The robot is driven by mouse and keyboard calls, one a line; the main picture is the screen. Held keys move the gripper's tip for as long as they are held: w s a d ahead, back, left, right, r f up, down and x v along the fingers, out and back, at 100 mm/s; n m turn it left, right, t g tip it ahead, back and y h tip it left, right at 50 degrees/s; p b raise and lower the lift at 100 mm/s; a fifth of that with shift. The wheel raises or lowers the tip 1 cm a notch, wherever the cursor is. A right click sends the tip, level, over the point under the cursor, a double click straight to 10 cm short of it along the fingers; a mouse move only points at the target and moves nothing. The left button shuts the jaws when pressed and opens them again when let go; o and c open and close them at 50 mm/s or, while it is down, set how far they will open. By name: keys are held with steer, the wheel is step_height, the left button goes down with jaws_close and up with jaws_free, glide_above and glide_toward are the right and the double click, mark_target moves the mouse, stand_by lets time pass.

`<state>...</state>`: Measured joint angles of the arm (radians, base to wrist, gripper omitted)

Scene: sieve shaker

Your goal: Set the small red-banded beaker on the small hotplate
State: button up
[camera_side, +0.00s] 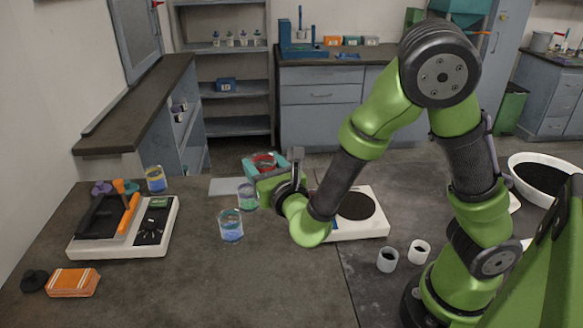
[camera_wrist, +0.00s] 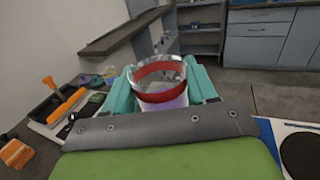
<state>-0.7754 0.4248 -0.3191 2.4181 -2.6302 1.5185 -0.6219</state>
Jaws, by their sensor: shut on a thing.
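The small red-banded beaker (camera_wrist: 160,72) is clear glass with a red band and a purple content low inside. My gripper (camera_wrist: 163,88) has its teal fingers shut on either side of it. In the side view the beaker (camera_side: 264,160) shows between the fingers near the table's back edge, partly hidden by them; I cannot tell its exact height above the table. A white hotplate with a dark round top (camera_side: 356,205) stands to the right of my gripper, partly behind my arm. Its dark top also shows at the right edge of the wrist view (camera_wrist: 302,153).
Beakers with green (camera_side: 247,196), blue (camera_side: 231,226) and yellow-banded (camera_side: 156,179) markings stand on the table. A white device with a black dial panel (camera_side: 152,228) stands left. Two small white cups (camera_side: 388,260) (camera_side: 419,251) stand right. The front middle table is clear.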

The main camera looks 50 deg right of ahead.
steer(key=shift+d+f, duration=0.1)
steer(key=shift+d, duration=0.2)
steer(key=s+d+m+g+h, duration=0.3)
steer(key=d+m+g+h, duration=0.3)
steer(key=d, duration=0.4)
steer(key=m+g+h, duration=0.5)
steer(key=m+g, duration=0.2)
steer(key=g, duration=0.3)
glide_above(354, 204)
step_height(354, 204, down, 6)
steer(key=shift+d+r, duration=0.1)
steer(key=shift+r, duration=0.15)
steer(key=shift+f, duration=2.15)
steer(key=shift+f, duration=0.1)
steer(key=o, duration=1.1)
